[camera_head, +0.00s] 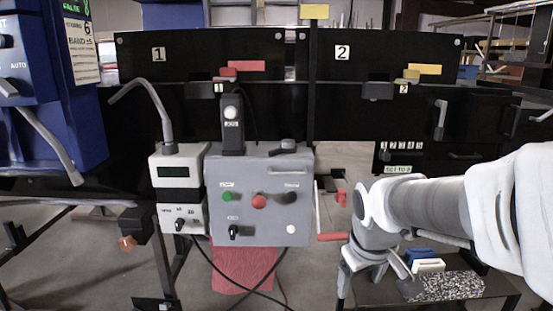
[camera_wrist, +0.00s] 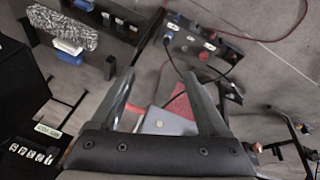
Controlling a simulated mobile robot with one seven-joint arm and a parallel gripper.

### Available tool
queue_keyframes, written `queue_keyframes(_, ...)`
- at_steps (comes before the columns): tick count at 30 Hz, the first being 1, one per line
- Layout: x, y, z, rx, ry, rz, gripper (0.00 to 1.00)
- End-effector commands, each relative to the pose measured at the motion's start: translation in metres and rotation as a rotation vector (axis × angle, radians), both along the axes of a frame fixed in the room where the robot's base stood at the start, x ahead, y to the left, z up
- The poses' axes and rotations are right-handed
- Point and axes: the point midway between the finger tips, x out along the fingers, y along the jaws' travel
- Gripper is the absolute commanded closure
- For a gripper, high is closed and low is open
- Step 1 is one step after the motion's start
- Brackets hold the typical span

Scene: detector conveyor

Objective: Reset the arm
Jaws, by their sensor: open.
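My arm comes in from the right in the head view, with the white and grey links stretched leftward. The grey box shows beyond the fingers in that view, partly hidden by the gripper's body.
A red-handled lever (camera_head: 332,236) sits close left of my gripper. A low table (camera_head: 372,291) with blue and white blocks (camera_head: 425,262) and a speckled slab (camera_head: 448,287) is below right. Black panels (camera_head: 215,60) stand behind; a blue machine (camera_head: 50,110) is at left.

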Motion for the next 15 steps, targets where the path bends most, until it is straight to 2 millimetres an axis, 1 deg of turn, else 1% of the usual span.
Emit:
queue_keyframes(1,-0.014,0.001,0.01,0.015,-0.023,-0.026,0.22)
queue_keyframes(6,-0.059,0.005,0.03,0.076,-0.075,-0.12,0.22)
queue_keyframes(9,-0.084,0.008,0.037,0.114,-0.103,-0.17,0.22)
queue_keyframes(15,-0.124,0.013,0.042,0.186,-0.149,-0.25,0.22)
